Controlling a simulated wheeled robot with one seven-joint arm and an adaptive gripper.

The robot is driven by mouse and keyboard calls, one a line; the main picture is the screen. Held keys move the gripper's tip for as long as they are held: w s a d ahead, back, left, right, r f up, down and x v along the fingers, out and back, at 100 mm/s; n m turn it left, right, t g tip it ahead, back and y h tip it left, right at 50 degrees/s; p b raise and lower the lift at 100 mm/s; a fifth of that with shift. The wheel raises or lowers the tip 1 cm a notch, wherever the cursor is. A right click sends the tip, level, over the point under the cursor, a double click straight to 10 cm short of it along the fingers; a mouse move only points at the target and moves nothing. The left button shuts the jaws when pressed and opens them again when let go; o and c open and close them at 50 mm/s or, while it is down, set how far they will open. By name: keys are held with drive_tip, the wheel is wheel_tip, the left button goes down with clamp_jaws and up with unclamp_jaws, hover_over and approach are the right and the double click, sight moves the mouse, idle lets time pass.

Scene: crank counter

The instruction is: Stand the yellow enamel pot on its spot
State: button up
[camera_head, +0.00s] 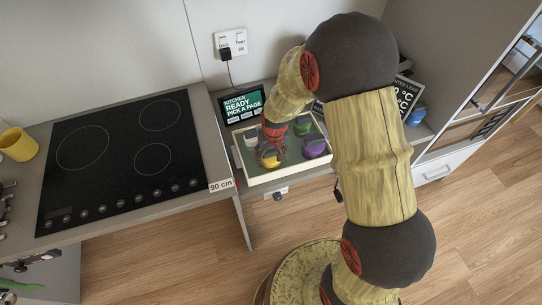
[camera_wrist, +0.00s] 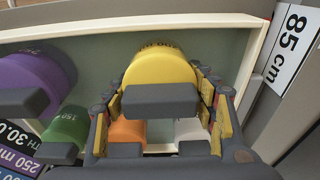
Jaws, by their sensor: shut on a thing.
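The yellow enamel pot (camera_wrist: 160,66) lies between my gripper's fingers in the wrist view, with a dark grey block on its near side. In the head view the yellow pot (camera_head: 268,160) shows at the left part of a shallow cream-walled tray (camera_head: 283,176). My gripper (camera_head: 271,150) reaches down into the tray and is shut on the pot. In the wrist view my gripper (camera_wrist: 163,108) has a finger on each side of it. I cannot tell whether the pot touches the tray floor. Its spot cannot be made out.
The tray also holds a purple pot (camera_head: 315,147), a green pot (camera_head: 302,126), a white pot (camera_head: 251,138) and an orange pot (camera_wrist: 127,135). A black cooktop (camera_head: 125,155) lies left, with a yellow mug (camera_head: 18,145) beyond it. A small screen (camera_head: 243,104) stands behind the tray.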

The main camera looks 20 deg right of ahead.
drive_tip(key=shift+f, duration=0.15)
drive_tip(key=o, duration=1.6)
drive_tip(key=shift+c, duration=0.2)
drive_tip(key=r, duration=0.4)
drive_tip(key=s+r+p, duration=0.1)
drive_tip(key=r, duration=0.3)
drive_tip(key=r+p, duration=0.1)
drive_tip(key=r, duration=0.3)
drive_tip(key=shift+s+r, duration=0.1)
drive_tip(key=shift+s, duration=0.3)
drive_tip(key=s+r+t, duration=0.1)
drive_tip(key=s+r, duration=0.6)
drive_tip(key=s+r+t, duration=0.1)
drive_tip(key=s+r, duration=0.6)
drive_tip(key=r, duration=0.1)
drive_tip(key=s+r+t, duration=0.1)
drive_tip(key=s+r, duration=0.6)
drive_tip(key=r, duration=0.1)
drive_tip(key=shift+r+t, duration=0.2)
drive_tip(key=shift+t, duration=0.2)
drive_tip(key=shift+w, duration=0.1)
